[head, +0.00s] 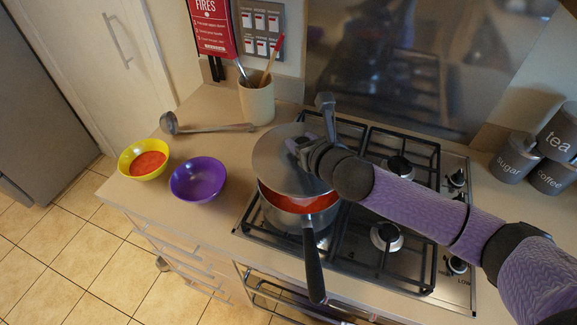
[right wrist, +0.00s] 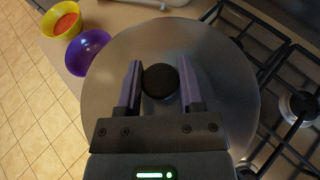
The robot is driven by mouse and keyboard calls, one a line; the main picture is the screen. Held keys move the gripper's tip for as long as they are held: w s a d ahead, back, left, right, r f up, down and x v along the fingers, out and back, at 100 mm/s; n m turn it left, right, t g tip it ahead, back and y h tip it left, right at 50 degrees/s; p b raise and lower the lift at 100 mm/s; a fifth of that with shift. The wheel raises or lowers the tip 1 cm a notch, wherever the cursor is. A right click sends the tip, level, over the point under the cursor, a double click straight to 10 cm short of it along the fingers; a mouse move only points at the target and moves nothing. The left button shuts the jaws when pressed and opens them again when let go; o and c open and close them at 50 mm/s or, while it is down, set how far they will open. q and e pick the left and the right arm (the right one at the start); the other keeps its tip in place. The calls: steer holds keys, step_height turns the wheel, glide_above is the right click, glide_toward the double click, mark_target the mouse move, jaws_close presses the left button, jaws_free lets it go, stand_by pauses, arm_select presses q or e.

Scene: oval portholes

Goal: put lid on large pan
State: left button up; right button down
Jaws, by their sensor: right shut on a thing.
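The large pan (head: 318,222) stands on the front left burner of the hob, with red sauce inside and its black handle (head: 313,262) pointing to the front. The round metal lid (head: 277,165) is over the pan, tilted or offset to the back left, and red sauce shows along the pan's near right side. My right gripper (head: 303,148) is over the lid, shut on its dark knob. In the right wrist view the lid (right wrist: 215,60) spreads below the gripper (right wrist: 160,88), and the black knob (right wrist: 160,82) is between the two fingers. My left gripper is not in view.
A yellow bowl (head: 128,165) with red sauce and a purple bowl (head: 197,179) stand left of the hob. A ladle (head: 205,127) lies behind them near a utensil pot (head: 257,103). Canisters (head: 515,157) stand at the right. Another pan's handle (head: 324,103) rises behind the lid.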

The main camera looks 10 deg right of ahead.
step_height(320, 180, down, 6)
steer(key=b, duration=0.1)
steer(key=shift+d+b, duration=0.1)
steer(key=shift+b, duration=0.2)
steer(key=shift+f, duration=0.15)
steer(key=shift+c, duration=1.1)
jaws_free()
steer(key=p+v, duration=0.2)
steer(key=v, duration=1)
